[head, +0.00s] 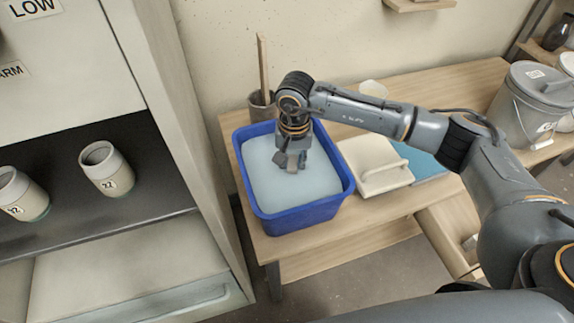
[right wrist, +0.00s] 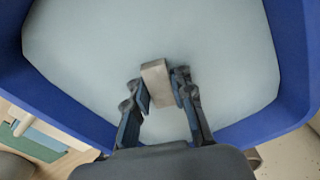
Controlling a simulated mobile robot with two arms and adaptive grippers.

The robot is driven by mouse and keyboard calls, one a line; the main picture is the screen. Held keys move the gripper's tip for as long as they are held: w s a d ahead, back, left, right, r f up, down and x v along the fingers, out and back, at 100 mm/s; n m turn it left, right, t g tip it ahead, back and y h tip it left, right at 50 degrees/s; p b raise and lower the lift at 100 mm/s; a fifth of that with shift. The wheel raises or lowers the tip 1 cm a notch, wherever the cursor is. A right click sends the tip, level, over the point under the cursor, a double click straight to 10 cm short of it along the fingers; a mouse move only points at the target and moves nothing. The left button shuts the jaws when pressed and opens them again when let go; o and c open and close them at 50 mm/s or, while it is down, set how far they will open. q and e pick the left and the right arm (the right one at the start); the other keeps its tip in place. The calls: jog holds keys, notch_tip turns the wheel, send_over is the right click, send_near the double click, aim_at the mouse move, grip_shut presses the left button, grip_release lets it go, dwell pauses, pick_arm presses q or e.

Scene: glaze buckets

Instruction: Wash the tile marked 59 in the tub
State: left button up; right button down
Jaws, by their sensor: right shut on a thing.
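A blue tub (head: 300,216) filled with pale cloudy liquid stands on the wooden table; its blue wall also shows in the right wrist view (right wrist: 292,60). My right gripper (head: 290,163) reaches down into the tub. In the right wrist view, my right gripper (right wrist: 160,92) is shut on a small grey-beige tile (right wrist: 157,82). The tile is at the liquid; its lower part seems to be below the surface, and I cannot read any number on it. My left gripper is not in view.
Right of the tub lie a cream board with a handle (head: 375,165) and a blue sheet (head: 422,163). A lidded grey bucket (head: 527,105) stands at the far right. A pot (head: 262,106) with a stick is behind the tub. Jars (head: 107,170) stand in the cabinet at left.

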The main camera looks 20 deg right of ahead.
jog(key=shift+d, duration=0.25)
jog(key=shift+a, duration=0.1)
jog(key=shift+a+b, duration=0.45)
jog(key=shift+a, duration=0.65)
jog(key=shift+d+b, duration=0.3)
jog(key=shift+d, duration=0.95)
jog(key=shift+a, duration=0.1)
